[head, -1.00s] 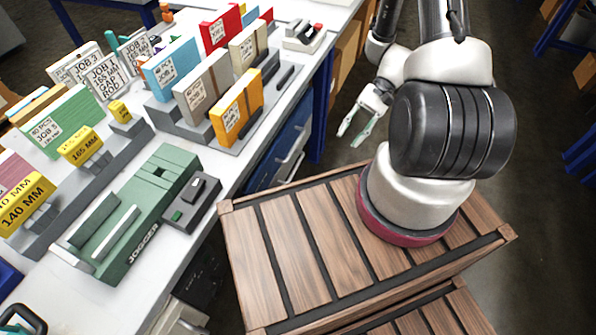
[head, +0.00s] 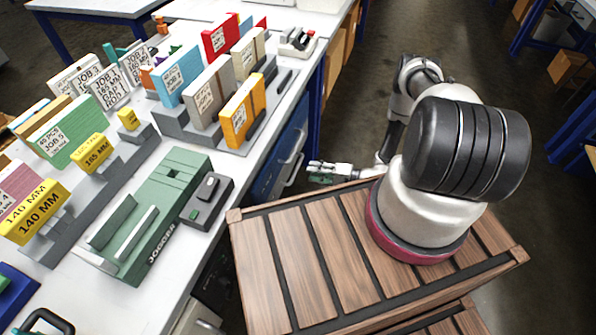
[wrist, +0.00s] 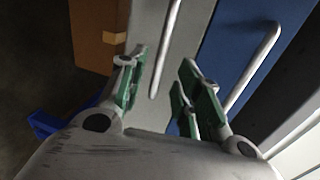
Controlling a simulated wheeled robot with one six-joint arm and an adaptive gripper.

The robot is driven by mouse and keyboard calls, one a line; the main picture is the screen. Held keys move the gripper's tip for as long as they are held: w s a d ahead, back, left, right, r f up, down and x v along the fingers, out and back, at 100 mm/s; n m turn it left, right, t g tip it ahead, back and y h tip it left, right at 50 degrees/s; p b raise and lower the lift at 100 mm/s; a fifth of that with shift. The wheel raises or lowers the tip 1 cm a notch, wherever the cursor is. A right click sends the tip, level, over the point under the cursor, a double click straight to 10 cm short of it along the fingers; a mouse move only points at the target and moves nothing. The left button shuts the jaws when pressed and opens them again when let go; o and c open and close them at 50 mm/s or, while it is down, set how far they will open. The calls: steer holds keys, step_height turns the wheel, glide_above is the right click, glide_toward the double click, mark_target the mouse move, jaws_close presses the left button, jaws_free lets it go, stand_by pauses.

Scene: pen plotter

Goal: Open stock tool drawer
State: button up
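The blue drawer unit (head: 282,145) sits under the workbench, with pale bar handles on its front. In the wrist view a grey drawer front shows a long pale handle (wrist: 167,48). To its right is a blue drawer front (wrist: 228,50) with a second bar handle (wrist: 256,66). No label tells which is the stock tool drawer. My gripper (head: 314,172) is beside the drawer fronts, level with the handles. In the wrist view my gripper (wrist: 163,92) is open, its green-padded fingers apart. The near end of the grey front's handle appears between them; I see no contact.
The white workbench (head: 60,285) carries job files, length blocks and a green jogger (head: 150,215). My arm stands over a slatted wooden surface (head: 300,265). A brown box (wrist: 98,38) is left of the drawers in the wrist view. Open floor lies right of the bench.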

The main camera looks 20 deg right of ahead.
mark_target(297, 168)
steer(key=shift+n, duration=0.4)
steer(key=x, duration=0.7)
steer(key=shift+w+a, duration=0.2)
steer(key=shift+a, duration=0.15)
jaws_close()
